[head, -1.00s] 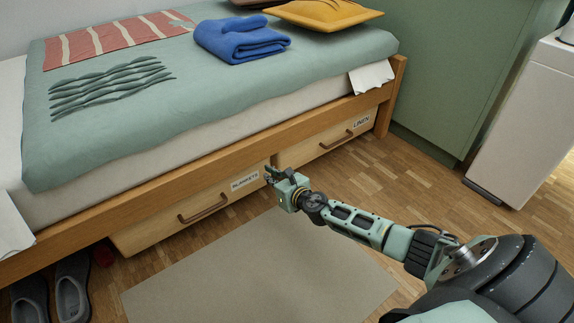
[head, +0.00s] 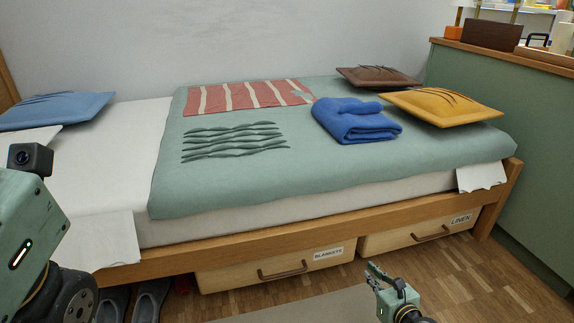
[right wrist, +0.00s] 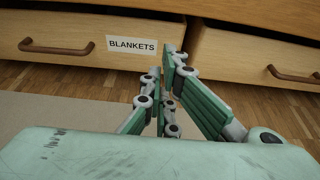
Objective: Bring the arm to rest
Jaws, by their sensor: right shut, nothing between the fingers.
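My right gripper (head: 376,274) is at the bottom of the head view, in front of the bed's drawers. It is shut and empty. It also shows in the right wrist view (right wrist: 166,62), where its fingertips overlap the front near the right edge of the drawer labelled BLANKETS (right wrist: 60,32). Whether they touch it I cannot tell. The BLANKETS drawer (head: 230,274) and the drawer labelled LINEN (head: 395,240) show their fronts under the bed. Part of my left arm shows at the left edge of the head view, but its gripper is not visible.
The bed (head: 200,245) holds a folded blue blanket (head: 357,122), a yellow pillow (head: 440,105) and a brown pillow (head: 375,77). A green cabinet (head: 535,150) stands at the right. Grey shoes (head: 148,303) lie at the lower left. A beige rug (head: 310,306) covers floor before the drawers.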

